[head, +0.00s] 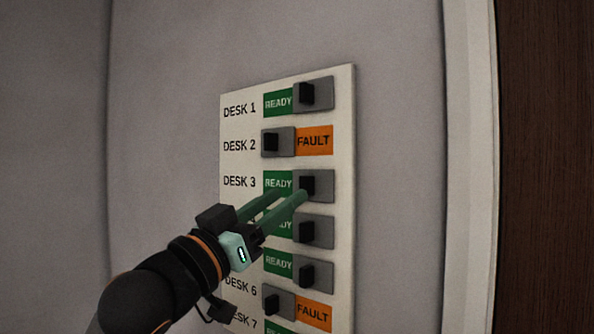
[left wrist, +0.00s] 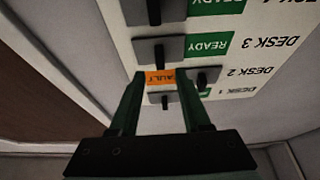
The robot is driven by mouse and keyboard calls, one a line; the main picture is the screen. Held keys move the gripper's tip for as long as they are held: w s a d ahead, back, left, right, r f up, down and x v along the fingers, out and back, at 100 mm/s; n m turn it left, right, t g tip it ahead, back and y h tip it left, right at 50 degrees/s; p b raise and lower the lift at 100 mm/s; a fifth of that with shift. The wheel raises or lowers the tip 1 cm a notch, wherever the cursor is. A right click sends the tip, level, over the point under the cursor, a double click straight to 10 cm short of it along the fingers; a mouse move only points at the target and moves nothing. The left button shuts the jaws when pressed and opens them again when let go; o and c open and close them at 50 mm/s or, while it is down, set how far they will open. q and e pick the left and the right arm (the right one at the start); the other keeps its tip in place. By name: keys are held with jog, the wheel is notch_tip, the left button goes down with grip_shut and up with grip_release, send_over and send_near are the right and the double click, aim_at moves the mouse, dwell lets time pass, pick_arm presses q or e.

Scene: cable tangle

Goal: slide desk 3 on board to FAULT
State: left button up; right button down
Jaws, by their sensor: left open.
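The white board (head: 343,150) hangs on a grey wall. Its desk 3 row shows a green READY label (head: 278,183) on the left and a grey slider (head: 325,186) with a black knob (head: 307,185) on the right. In the left wrist view the picture is upside down, with the desk 3 knob (left wrist: 158,53) and READY label (left wrist: 208,45) above the fingertips. My left gripper (head: 291,194) is open, its green fingers reaching up to the desk 3 row. In the left wrist view its tips (left wrist: 160,74) stand apart and empty. Whether they touch the knob I cannot tell. My right gripper is out of view.
The desk 1 knob (head: 307,94) is above, at READY. The desk 2 slider (head: 279,142) and desk 6 slider (head: 280,302) sit left, showing FAULT. My left arm covers part of the lower labels. A white frame (head: 470,170) and brown panel (head: 550,170) stand right.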

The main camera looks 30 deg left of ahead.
aim_at(302, 185)
pick_arm(q)
jog(key=shift+p+x, duration=0.5)
jog(key=shift+x, duration=1.8)
grip_shut()
